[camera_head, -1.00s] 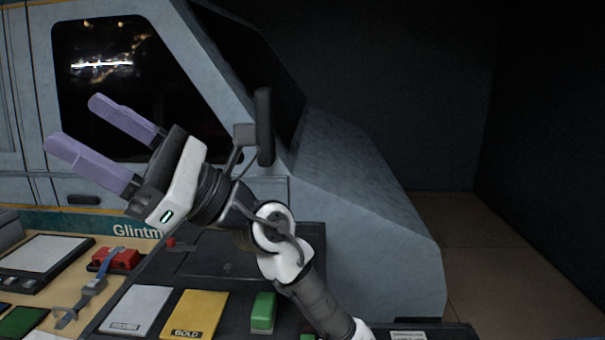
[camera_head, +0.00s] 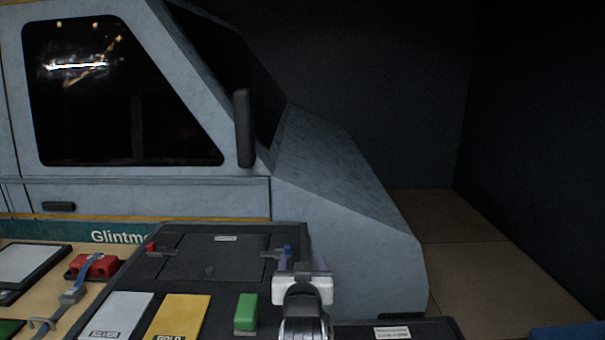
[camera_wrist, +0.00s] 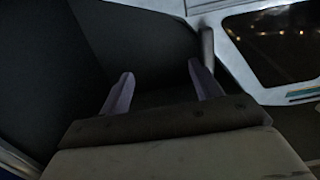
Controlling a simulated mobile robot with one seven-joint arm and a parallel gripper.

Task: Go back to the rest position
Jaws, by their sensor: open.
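My gripper (camera_head: 302,262) is in the lower middle of the head view, seen from behind in front of the dark panel's right edge. Its two purple fingers stand apart with nothing between them. In the wrist view my gripper (camera_wrist: 161,75) also shows open and empty, its fingers pointing toward dark surfaces, with a van window at the upper right. The rest of my arm is mostly below the head view's lower edge.
A grey-blue van (camera_head: 330,190) fills the back, with a side mirror (camera_head: 244,128). In front are a dark panel (camera_head: 215,258), a silver card (camera_head: 115,315), a gold card (camera_head: 180,315), a green block (camera_head: 246,312) and a red clamp (camera_head: 93,265). Floor at right (camera_head: 480,265) is clear.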

